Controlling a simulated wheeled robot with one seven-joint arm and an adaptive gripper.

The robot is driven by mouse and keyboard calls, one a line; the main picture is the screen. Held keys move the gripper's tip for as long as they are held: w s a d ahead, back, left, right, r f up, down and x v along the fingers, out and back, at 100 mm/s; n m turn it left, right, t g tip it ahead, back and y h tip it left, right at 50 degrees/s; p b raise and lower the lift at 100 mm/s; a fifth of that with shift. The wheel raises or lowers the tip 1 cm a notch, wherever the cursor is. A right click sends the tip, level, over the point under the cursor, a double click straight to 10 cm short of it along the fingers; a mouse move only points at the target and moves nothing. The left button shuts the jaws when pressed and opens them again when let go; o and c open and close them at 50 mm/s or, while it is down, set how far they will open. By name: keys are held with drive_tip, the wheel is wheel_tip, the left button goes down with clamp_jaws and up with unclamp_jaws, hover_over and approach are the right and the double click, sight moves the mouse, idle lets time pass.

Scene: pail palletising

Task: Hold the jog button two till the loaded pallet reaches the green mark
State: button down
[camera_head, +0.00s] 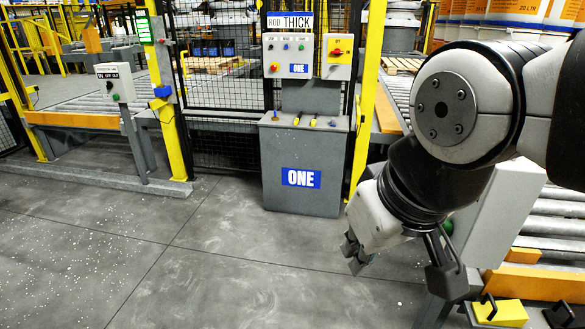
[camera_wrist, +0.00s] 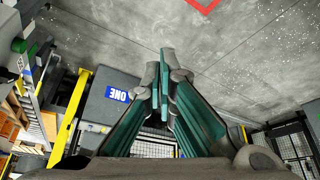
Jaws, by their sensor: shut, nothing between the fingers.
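My gripper (camera_head: 355,254) hangs low at the right of the head view, in front of a roller conveyor. In the wrist view its fingers (camera_wrist: 164,62) are together with nothing between them. A pale control box (camera_head: 505,205) stands behind my gripper, mostly hidden by my arm. A green button (camera_head: 447,227) shows at its left edge; I cannot read its label. White pails (camera_head: 515,12) marked 20 LTR stand at the top right, their pallet hidden by my arm. I cannot make out a green mark on the conveyor.
A grey cabinet (camera_head: 305,150) marked ONE stands mid-view. A small control box (camera_head: 115,82) on a post is at left. A yellow block (camera_head: 500,313) with black handles is at lower right. The grey floor (camera_head: 180,260) at front is clear.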

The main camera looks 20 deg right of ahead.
sight(442, 229)
drive_tip(key=w+d+f+n+g+h+b, duration=1.1)
drive_tip(key=w+d+f+g+h, duration=0.3)
drive_tip(key=w+d+f, duration=1.2)
drive_tip(key=w+d+h+b, duration=0.1)
drive_tip(key=d, duration=0.2)
drive_tip(key=shift+d+f, duration=0.15)
drive_tip(key=shift+f, duration=0.1)
drive_tip(key=x, duration=1.4)
drive_tip(key=shift+r+p, duration=0.1)
drive_tip(key=shift+p, duration=0.2)
drive_tip(key=shift+d, duration=0.1)
